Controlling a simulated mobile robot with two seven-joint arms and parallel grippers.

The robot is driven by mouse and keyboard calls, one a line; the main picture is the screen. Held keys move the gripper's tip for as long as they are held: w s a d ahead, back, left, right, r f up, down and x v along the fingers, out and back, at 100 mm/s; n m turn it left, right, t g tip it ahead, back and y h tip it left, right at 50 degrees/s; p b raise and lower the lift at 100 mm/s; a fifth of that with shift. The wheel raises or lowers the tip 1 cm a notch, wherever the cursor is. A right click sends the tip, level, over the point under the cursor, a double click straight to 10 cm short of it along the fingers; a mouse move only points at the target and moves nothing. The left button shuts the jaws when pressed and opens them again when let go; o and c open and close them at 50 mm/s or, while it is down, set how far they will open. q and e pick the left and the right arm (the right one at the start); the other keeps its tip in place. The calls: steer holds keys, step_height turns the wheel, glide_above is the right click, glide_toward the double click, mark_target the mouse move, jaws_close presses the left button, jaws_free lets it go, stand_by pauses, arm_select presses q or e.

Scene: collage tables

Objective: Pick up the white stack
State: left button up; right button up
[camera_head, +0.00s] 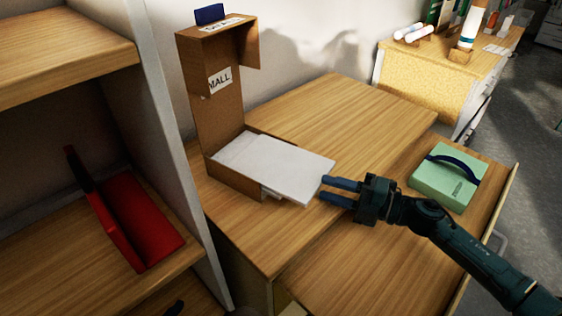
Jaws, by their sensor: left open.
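The white stack (275,166) lies flat at the foot of a brown cardboard box (219,101) on the wooden table. Its right end sticks out past the box. My right gripper (323,188) is at the stack's right edge, one finger above the other with a gap between them. The tips meet the edge in the picture, but I cannot tell whether they grip it.
A green box (447,180) with a dark blue band lies at the right. A red holder (132,222) stands on the left wooden shelf (52,263). The white shelf wall (157,109) is close to the cardboard box. The wooden table (340,108) is clear behind the stack.

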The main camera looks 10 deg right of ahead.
steer(key=shift+x, duration=0.95)
jaws_close()
